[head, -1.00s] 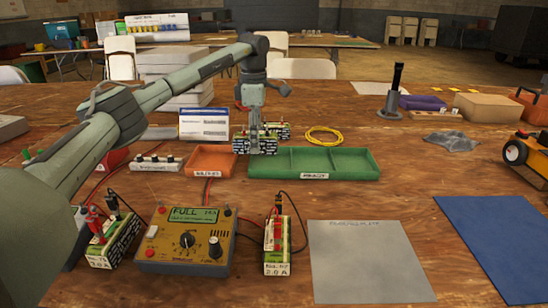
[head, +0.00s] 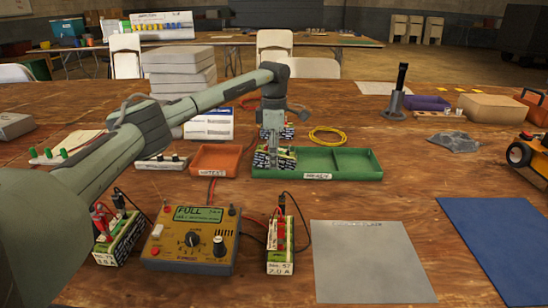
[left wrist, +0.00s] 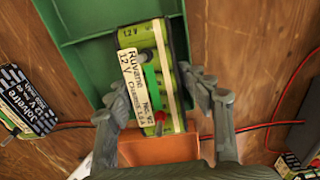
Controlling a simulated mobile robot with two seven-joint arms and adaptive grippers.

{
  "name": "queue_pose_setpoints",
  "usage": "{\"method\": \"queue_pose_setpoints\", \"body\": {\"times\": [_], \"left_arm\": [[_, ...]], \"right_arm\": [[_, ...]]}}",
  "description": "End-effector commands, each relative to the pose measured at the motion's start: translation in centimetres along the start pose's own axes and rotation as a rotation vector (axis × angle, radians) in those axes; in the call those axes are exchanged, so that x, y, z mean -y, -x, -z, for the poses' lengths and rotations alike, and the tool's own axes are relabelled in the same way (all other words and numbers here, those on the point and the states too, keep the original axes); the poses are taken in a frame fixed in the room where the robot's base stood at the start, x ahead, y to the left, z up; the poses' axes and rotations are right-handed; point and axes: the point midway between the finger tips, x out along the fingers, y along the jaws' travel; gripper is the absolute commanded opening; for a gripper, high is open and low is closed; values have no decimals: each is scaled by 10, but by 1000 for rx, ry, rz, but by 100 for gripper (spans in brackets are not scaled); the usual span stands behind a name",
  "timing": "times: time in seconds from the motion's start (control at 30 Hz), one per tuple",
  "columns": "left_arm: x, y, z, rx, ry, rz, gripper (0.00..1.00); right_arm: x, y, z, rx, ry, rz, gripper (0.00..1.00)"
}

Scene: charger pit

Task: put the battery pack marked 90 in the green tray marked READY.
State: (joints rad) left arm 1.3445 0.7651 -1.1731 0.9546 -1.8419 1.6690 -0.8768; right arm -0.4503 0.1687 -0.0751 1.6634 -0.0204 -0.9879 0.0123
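A green-celled battery pack (head: 275,160) is at the left compartment of the green READY tray (head: 345,176), its long side running left to right. In the left wrist view the same pack (left wrist: 155,80) shows a white label with a number like 90 or 92, too small to be sure. In the head view my left gripper (head: 273,143) comes down from above. Whether the pack touches the tray floor is hidden. My right gripper is not in view.
An orange tray (head: 214,174) adjoins the green tray's left. Another pack (head: 286,132) stands behind. A yellow charger (head: 192,262) reading FULL stands in front, with wired packs at its left (head: 120,240) and right (head: 281,262). The READY tray's other compartments are empty.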

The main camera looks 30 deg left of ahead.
Motion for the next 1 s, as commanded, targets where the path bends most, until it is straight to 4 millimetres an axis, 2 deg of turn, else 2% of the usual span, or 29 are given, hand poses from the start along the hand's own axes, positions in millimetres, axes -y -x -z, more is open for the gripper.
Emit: {"method": "queue_pose_setpoints", "body": {"times": [0.07, 0.57, 0.67, 1.0], "left_arm": [[1, -6, 2, -8, 0, 4, 63], [0, 4, 1, -2, 0, -1, 63], [-1, 18, 0, 1, 0, -4, 63], [-1, 89, 0, 0, -1, -4, 63]], "right_arm": [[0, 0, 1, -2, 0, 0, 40], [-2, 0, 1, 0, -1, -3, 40], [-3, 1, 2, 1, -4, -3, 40], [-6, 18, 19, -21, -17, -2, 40]]}}
